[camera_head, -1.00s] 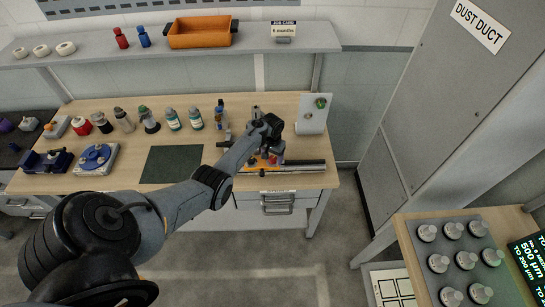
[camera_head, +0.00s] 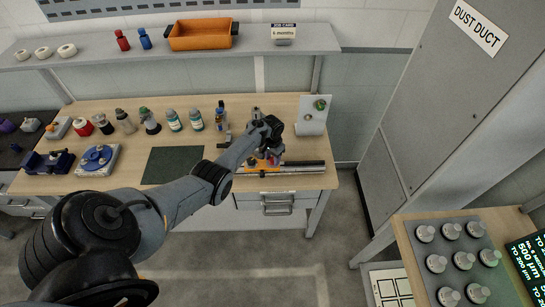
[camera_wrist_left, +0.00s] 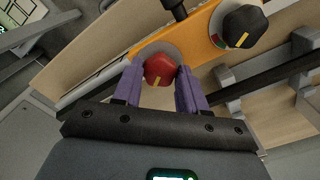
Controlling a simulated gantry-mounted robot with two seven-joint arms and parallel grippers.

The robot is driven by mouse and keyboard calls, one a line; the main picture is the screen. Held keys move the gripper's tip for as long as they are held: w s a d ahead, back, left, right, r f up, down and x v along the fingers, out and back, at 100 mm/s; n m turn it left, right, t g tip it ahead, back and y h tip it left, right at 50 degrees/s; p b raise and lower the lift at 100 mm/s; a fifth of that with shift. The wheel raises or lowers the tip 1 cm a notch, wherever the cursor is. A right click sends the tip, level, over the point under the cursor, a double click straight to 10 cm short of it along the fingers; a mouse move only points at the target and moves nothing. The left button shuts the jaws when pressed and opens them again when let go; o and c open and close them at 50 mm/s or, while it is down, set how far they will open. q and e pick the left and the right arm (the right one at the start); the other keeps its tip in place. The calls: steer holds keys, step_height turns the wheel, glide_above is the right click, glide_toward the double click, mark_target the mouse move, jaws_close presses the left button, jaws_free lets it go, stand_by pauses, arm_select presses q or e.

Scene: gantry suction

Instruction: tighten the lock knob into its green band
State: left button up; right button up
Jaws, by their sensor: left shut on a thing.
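In the left wrist view, a red knob (camera_wrist_left: 159,69) with a yellow pointer mark sits on a grey disc on the orange plate (camera_wrist_left: 195,30). The purple fingers of my left gripper (camera_wrist_left: 160,80) are shut on this red knob, one on each side. No green band shows around it in this view. A black knob (camera_wrist_left: 243,26) with a yellow mark stands farther along the plate, with a small red and green band (camera_wrist_left: 217,41) beside it. In the head view, my left gripper (camera_head: 268,156) is over the bench fixture and largely hides the knobs. My right gripper is not in view.
A dark rail (camera_head: 290,168) runs along the bench's front right edge. A white stand (camera_head: 313,117) with a green piece is at right. Several bottles (camera_head: 173,119) line the bench back. A dark green mat (camera_head: 172,164) lies clear left of the fixture.

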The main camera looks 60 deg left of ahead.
mark_target(272, 160)
arm_select(q)
steer(key=o, duration=1.1)
steer(key=shift+c, duration=0.2)
step_height(272, 160, up, 11)
steer(key=p, duration=0.2)
steer(key=shift+s+f, duration=0.1)
steer(key=shift+f, duration=0.1)
